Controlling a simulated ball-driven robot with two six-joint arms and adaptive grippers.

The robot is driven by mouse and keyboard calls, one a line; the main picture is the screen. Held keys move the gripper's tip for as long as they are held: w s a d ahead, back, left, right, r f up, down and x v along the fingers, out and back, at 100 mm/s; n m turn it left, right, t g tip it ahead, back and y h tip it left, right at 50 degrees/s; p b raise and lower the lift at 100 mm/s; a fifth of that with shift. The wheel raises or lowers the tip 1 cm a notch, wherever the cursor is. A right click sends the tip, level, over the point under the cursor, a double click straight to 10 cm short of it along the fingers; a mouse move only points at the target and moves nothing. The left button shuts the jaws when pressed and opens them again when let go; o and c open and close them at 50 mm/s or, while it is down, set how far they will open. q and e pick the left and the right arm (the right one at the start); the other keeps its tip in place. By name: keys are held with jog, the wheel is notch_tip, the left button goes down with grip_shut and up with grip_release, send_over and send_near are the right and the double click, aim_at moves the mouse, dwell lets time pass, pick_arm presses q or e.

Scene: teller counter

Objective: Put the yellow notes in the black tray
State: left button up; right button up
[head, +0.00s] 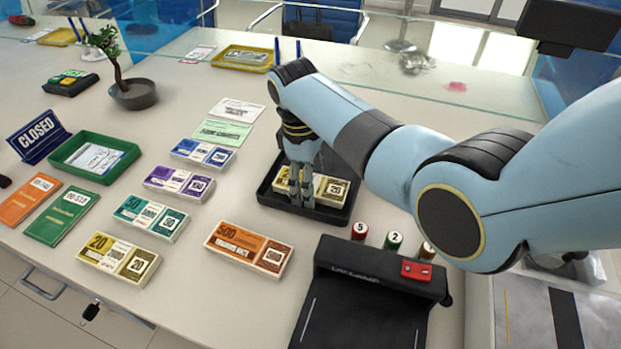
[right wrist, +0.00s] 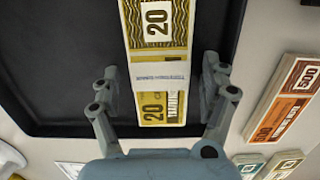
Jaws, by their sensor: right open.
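A bundle of yellow notes (head: 334,189) marked 20 lies in the black tray (head: 325,213). Another yellow bundle (head: 117,258) marked 20 lies on the counter at the front left. My right gripper (head: 301,198) points down over the tray and hides part of the bundle there. In the right wrist view my right gripper (right wrist: 163,92) is open, its fingers on either side of the yellow notes (right wrist: 158,72) with a gap showing on each side. The black tray (right wrist: 65,65) lies under them. My left gripper is not in view.
Orange notes (head: 248,248), teal notes (head: 150,217), purple notes (head: 178,182) and blue notes (head: 202,153) lie left of the tray. A black device (head: 365,290) stands in front, with numbered rolls (head: 393,240) beside it. A green tray (head: 95,157) is at the left.

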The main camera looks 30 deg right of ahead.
notch_tip(320, 180, up, 12)
jog(key=w+a+p, duration=0.1)
dwell(0.4)
dwell(0.4)
